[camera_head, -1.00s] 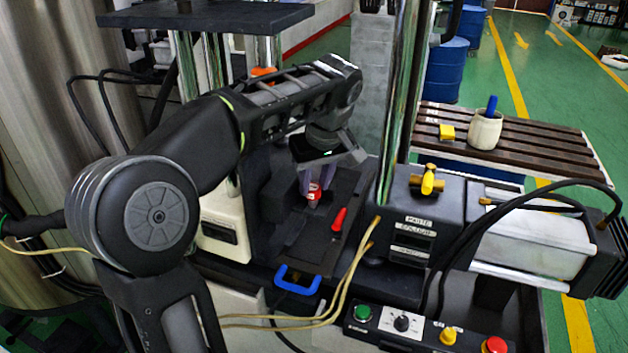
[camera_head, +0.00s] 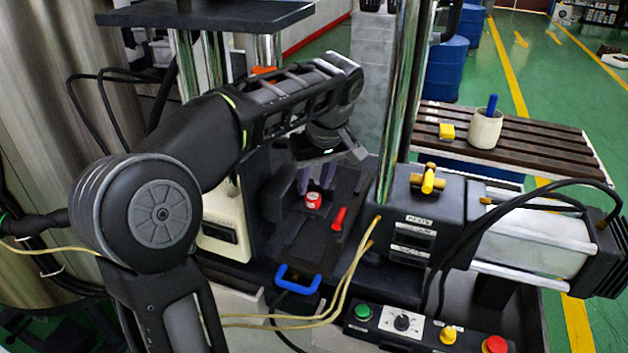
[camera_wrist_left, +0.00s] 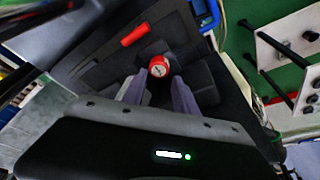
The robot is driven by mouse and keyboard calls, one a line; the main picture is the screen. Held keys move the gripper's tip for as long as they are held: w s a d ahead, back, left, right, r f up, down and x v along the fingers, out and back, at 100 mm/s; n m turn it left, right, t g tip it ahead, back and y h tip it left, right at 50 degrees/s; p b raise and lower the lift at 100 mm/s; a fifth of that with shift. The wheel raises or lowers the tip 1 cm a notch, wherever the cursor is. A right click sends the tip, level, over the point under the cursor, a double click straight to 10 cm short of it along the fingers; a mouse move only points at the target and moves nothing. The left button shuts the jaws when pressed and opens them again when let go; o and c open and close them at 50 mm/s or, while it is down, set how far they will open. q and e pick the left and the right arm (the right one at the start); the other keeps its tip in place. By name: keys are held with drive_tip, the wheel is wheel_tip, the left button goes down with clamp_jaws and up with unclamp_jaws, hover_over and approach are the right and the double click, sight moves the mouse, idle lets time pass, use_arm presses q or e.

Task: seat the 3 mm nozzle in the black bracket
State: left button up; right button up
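A red round piece with a pale marked top (camera_head: 313,200), which looks like the nozzle, stands upright in the dark fixture (camera_head: 318,232). It also shows in the left wrist view (camera_wrist_left: 158,68). The black parts around it look like the bracket; how deep it sits in them I cannot tell. My left gripper (camera_head: 315,186) is open and empty, just behind and above the piece. In the left wrist view its pale fingers (camera_wrist_left: 159,84) are spread, with the red piece just beyond their tips. My right gripper is not in view.
A red handle-like piece (camera_head: 339,218) lies beside the nozzle, also in the left wrist view (camera_wrist_left: 135,36). A chrome column (camera_head: 398,110) and a yellow-handled valve block (camera_head: 428,215) stand to the right. A blue handle (camera_head: 298,280) is at the fixture's front.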

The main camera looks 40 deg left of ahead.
use_arm(q)
drive_tip(key=w+p+v, duration=0.1)
drive_tip(key=p+v, duration=0.4)
drive_tip(key=v, duration=0.2)
drive_tip(key=shift+s+r, duration=0.4)
drive_tip(key=shift+s, duration=0.1)
drive_tip(key=shift+d, duration=0.1)
drive_tip(key=shift+f, duration=0.1)
